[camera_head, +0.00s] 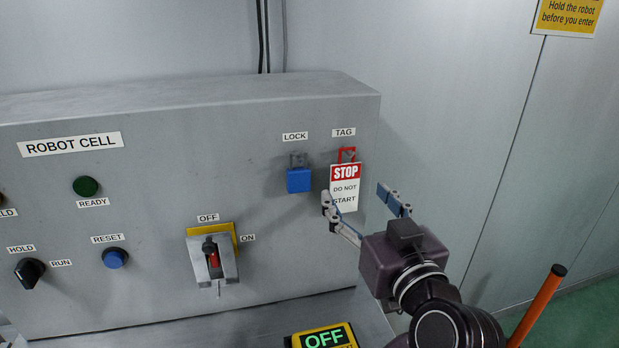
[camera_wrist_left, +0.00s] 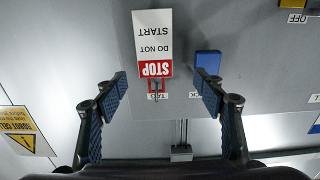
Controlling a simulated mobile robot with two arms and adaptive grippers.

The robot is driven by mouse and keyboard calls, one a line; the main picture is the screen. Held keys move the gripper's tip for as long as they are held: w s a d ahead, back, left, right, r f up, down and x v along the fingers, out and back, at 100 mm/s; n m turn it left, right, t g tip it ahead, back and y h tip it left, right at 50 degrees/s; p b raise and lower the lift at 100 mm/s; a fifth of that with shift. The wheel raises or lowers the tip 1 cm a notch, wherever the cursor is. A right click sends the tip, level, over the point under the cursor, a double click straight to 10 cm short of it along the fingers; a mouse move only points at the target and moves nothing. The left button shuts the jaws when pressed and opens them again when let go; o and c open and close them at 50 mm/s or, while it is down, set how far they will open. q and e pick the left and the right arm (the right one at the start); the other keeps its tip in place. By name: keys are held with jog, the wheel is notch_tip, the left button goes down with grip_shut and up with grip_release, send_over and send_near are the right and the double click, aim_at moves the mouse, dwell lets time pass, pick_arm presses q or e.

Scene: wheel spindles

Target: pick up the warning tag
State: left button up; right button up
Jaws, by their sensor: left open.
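The warning tag (camera_head: 345,187) is white with a red STOP band and reads DO NOT START. It hangs by a red loop from a hook on the grey control box, below the TAG label. In the left wrist view the tag (camera_wrist_left: 153,35) appears upside down, ahead of the fingers. My left gripper (camera_head: 358,197) is open and empty, with its fingers in front of the tag's lower part, one at the tag's left edge and one to its right. In the left wrist view the open fingers (camera_wrist_left: 160,85) show at both sides. My right gripper is not in view.
A blue padlock (camera_head: 299,180) hangs left of the tag, close to one finger. The OFF/ON switch (camera_head: 214,258) and several buttons are on the box (camera_head: 150,200). An orange post (camera_head: 538,305) stands at the right.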

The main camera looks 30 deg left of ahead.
aim_at(346, 172)
pick_arm(q)
jog(key=w+a, duration=0.1)
jog(key=w+a+r+p, duration=0.1)
jog(key=w, duration=0.1)
jog(key=shift+w, duration=0.25)
jog(key=a, duration=0.1)
jog(key=w, duration=0.1)
jog(key=a, duration=0.1)
jog(key=shift+w+a+f+p, duration=0.2)
jog(key=shift+a+f+p, duration=0.05)
jog(key=shift+a+p, duration=0.05)
jog(key=shift+w+a, duration=0.1)
jog(key=shift+w, duration=0.05)
jog(key=shift+d, duration=0.2)
jog(key=c, duration=0.4)
jog(key=shift+a, duration=0.1)
jog(key=c, duration=0.6)
jog(key=shift+c, duration=0.2)
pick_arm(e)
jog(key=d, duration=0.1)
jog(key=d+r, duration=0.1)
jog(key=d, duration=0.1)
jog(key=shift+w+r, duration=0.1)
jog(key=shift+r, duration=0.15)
pick_arm(q)
jog(key=shift+r, duration=0.1)
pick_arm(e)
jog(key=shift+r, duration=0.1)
